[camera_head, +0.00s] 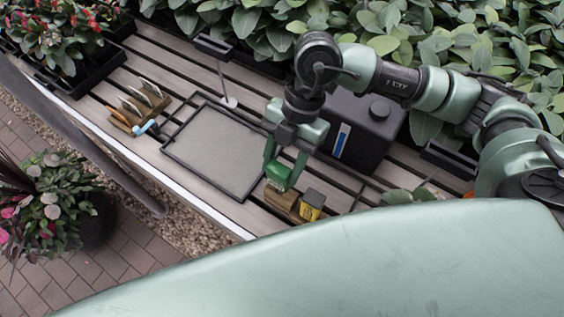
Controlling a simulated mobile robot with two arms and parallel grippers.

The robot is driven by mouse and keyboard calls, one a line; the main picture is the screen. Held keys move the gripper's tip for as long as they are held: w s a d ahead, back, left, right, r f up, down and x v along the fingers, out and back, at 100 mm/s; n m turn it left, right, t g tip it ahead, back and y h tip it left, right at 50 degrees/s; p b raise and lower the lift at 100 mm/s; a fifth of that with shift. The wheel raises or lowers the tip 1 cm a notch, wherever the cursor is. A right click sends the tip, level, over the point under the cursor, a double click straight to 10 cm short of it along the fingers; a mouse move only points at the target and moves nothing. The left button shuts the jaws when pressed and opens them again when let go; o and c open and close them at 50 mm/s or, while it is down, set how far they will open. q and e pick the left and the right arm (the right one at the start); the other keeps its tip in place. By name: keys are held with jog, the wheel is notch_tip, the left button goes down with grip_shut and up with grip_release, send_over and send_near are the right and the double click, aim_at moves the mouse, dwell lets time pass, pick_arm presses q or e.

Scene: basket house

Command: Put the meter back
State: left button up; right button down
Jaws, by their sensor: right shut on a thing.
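My right gripper (283,165) points down over the front right of the slatted bench, right of the grey tray. It is shut on a small green boxy thing, which looks like the meter (282,179). The meter is just above or touching a wooden block (281,200); I cannot tell which. A small yellow and black item (312,205) is at the block's right end. The fingers hide part of the meter. My left gripper is out of view.
A black-framed grey tray (215,150) lies mid-bench. A dark canister (362,130) with a blue strip stands behind my gripper. A wooden rack (140,105) with several tools and a blue-headed item (145,128) are at left. Leafy plants line the back.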

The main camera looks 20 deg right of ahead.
jog(key=shift+f, duration=0.1)
jog(key=shift+f+b, duration=1.4)
jog(key=shift+f, duration=0.45)
jog(key=c, duration=0.6)
grip_release()
jog(key=v, duration=0.8)
jog(key=shift+b, duration=0.35)
